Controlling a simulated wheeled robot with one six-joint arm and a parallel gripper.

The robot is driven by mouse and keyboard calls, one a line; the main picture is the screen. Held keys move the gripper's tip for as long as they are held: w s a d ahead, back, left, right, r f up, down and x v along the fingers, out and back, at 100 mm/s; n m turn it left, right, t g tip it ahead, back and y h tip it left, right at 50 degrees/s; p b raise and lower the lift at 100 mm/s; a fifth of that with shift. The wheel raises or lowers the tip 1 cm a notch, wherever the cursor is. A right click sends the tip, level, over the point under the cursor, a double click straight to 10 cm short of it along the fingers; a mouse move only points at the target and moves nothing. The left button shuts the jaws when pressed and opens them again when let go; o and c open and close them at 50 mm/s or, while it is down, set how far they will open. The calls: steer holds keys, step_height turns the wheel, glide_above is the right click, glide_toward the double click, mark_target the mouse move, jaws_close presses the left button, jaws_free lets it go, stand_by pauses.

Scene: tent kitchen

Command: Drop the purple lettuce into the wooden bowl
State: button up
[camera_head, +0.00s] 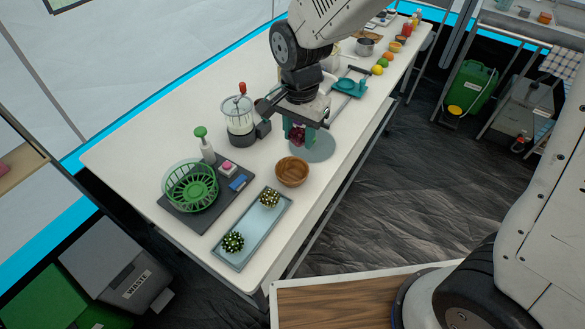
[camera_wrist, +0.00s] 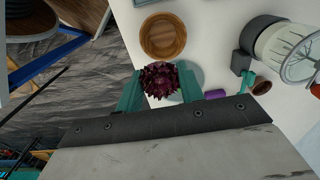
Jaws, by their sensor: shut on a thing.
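The purple lettuce (camera_wrist: 160,82) is a dark, spiky-leaved ball held between the two teal fingers of my gripper (camera_wrist: 158,90). In the head view the lettuce (camera_head: 296,136) shows partly between the fingers, and my gripper (camera_head: 298,134) points down above the white table, over a grey-green round board. The wooden bowl (camera_head: 292,172) stands on the table just in front of the gripper, nearer the table's front end. In the wrist view the bowl (camera_wrist: 163,37) looks empty and lies apart from the lettuce.
A blue-grey tray (camera_head: 237,251) with two dark green spiky balls lies nearer than the bowl. A green spinner basket (camera_head: 190,187) on a dark mat stands to the left. A clear-jarred appliance (camera_head: 240,122) stands left of my gripper. Fruit and bottles are farther back.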

steer(key=shift+f, duration=2)
steer(key=o, duration=0.8)
steer(key=shift+r, duration=0.1)
step_height(320, 180, up, 8)
steer(key=shift+f, duration=0.15)
